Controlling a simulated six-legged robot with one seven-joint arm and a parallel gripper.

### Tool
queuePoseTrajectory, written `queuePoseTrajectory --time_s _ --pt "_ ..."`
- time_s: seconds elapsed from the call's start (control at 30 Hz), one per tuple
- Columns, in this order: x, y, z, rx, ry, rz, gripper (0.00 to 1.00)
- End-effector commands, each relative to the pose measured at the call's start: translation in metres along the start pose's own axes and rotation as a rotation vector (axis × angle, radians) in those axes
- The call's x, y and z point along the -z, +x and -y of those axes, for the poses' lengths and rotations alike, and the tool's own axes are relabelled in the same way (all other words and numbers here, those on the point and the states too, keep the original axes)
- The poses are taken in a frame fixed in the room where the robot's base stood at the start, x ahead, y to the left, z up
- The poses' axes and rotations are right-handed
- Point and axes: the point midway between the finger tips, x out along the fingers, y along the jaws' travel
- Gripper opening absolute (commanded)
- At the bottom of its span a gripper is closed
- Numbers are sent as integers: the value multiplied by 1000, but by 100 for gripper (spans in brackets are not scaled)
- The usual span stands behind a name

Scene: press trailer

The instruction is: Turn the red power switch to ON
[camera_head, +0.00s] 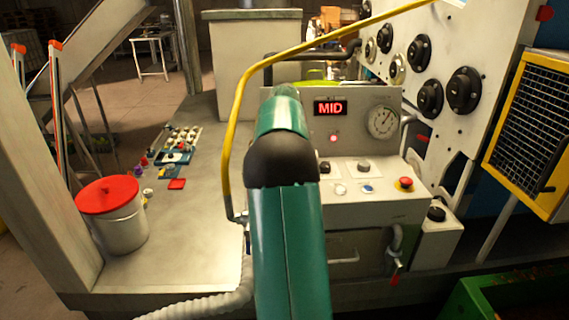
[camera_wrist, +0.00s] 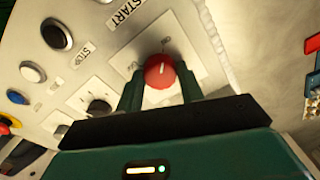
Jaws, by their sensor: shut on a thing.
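The red power switch (camera_wrist: 158,69) is a round red knob with a short white pointer line, on a pale square plate of the control panel. In the head view my green arm hides the switch and the gripper.
The console has a red emergency button (camera_head: 404,184), a blue button (camera_head: 368,189), a black knob (camera_wrist: 98,105) and a dial gauge (camera_head: 382,121). A yellow rail (camera_head: 234,115) runs beside my arm. A white bucket with a red lid (camera_head: 108,194) stands left.

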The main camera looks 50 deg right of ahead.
Motion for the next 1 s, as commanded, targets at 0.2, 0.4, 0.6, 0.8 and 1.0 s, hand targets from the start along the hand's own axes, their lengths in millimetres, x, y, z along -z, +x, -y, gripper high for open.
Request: queuePoseTrajectory --time_s 0.2,0.4,0.6,0.8,1.0 --pt "1 -1 1 2 5 -4 15" --pt "1 -1 1 2 4 -4 43" --pt "0 0 0 1 4 -2 59" --pt "0 -2 0 1 4 -1 59" --pt "1 -24 0 2 4 -5 59"
